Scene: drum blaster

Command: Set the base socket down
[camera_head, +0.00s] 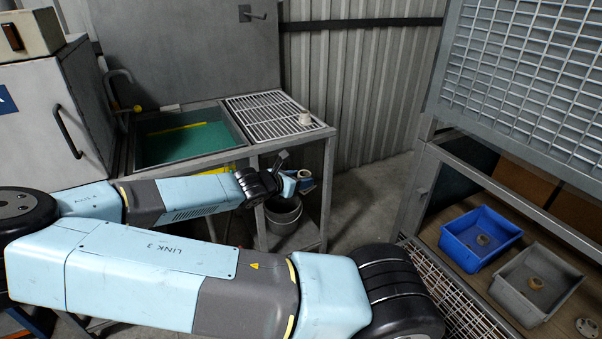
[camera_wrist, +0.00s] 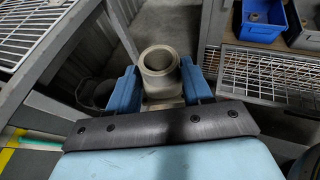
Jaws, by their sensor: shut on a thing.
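My gripper (camera_wrist: 158,92) is shut on the base socket (camera_wrist: 158,62), a pale grey hollow metal piece with a round open mouth facing up in the wrist view. The blue fingers grip it from both sides. In the head view my gripper (camera_head: 304,182) holds the socket (camera_head: 304,174) in the air in front of the sink bench, above and a little right of a grey bucket. The socket's underside is hidden.
A slatted drain rack (camera_head: 270,115) holds a small pale fitting (camera_head: 305,118), beside a basin of green liquid (camera_head: 185,143). At right, a blue bin (camera_head: 462,254) and a grey bin (camera_head: 510,290) each hold a small part on a bench. A bucket (camera_head: 284,218) stands on the lower shelf.

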